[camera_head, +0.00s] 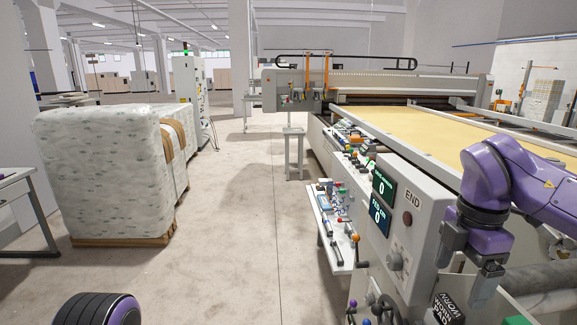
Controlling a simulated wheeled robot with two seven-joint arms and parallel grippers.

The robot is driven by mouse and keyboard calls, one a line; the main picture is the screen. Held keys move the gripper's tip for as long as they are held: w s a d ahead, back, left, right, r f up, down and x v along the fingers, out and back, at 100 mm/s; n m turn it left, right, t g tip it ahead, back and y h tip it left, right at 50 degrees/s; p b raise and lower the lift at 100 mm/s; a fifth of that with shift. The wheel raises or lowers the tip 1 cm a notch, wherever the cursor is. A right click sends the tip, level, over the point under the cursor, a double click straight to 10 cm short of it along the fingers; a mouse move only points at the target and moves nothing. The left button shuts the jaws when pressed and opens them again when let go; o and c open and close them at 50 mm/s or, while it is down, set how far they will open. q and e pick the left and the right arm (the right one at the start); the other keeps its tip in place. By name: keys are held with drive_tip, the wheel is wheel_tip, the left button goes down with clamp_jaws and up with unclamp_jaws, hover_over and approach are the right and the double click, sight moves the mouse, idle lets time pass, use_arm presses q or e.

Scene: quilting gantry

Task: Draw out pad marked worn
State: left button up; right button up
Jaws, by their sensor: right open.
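A dark pad marked "WORN" (446,309) shows at the bottom edge, low on the end of the quilting machine. Its lower part is cut off by the frame. My right gripper (464,282) points down from the purple arm, just above and to the right of the pad. Its two grey fingers are apart, with no object visible between them. I cannot tell whether a finger touches the pad. My left gripper is out of view.
The machine's end panel (414,213) with dark displays stands left of my right gripper. A side shelf (340,258) carries levers and small parts. A wrapped stack (105,180) stands at the left. The floor between is clear.

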sight(450, 304)
wheel_tip(450, 304, down, 8)
drive_tip(key=b, duration=0.6)
drive_tip(key=shift+d, duration=0.1)
drive_tip(key=shift+f+b, duration=0.5)
drive_tip(key=shift+b, duration=0.2)
drive_tip(key=shift+r, duration=0.1)
drive_tip(key=shift+b, duration=0.35)
drive_tip(key=shift+c, duration=0.3)
drive_tip(key=c, duration=1.3)
drive_tip(key=shift+o, duration=0.2)
drive_tip(key=shift+r+p, duration=2)
drive_tip(key=shift+r, duration=1.05)
